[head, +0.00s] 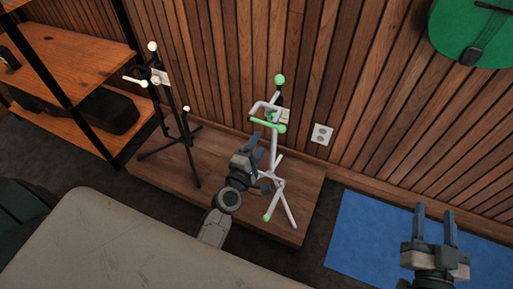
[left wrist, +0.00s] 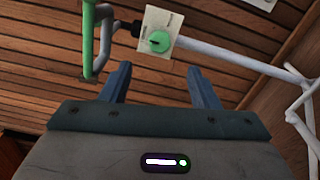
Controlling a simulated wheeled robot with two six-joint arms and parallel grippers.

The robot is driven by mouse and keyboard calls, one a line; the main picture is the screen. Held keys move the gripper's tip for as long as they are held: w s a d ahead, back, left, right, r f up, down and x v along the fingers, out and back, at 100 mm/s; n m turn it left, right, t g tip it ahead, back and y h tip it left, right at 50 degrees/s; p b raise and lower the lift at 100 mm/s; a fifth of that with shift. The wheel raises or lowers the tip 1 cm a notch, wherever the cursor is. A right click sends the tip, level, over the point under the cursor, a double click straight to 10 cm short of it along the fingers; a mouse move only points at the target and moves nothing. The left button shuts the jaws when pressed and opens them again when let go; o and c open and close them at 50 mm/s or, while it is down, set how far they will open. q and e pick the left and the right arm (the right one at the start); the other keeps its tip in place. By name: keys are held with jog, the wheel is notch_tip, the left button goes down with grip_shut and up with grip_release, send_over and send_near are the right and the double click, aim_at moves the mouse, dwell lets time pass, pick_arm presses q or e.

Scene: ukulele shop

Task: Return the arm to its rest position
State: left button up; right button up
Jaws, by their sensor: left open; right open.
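My left gripper (head: 263,143) is open, in front of a white ukulele stand with green tips (head: 279,186). In the left wrist view its two fingers (left wrist: 160,80) are apart with nothing between them. The stand's small card (left wrist: 151,22) with a green knob (left wrist: 158,41) shows just beyond the fingertips; I cannot tell whether they touch the stand. My left forearm and gripper hide part of the platform. My right gripper (head: 436,213) is open and empty at the lower right, over a blue mat.
A black stand with cream tips (head: 174,105) is on the low wooden platform (head: 226,161), left of the white one. A wooden shelf (head: 62,62) is at the far left. The blue mat (head: 366,232) is clear. A green ukulele (head: 458,22) hangs on the slatted wall. A grey surface (head: 110,240) fills the lower left.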

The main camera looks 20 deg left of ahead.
jog(key=shift+r, duration=0.15)
pick_arm(q)
jog(key=shift+s, duration=0.15)
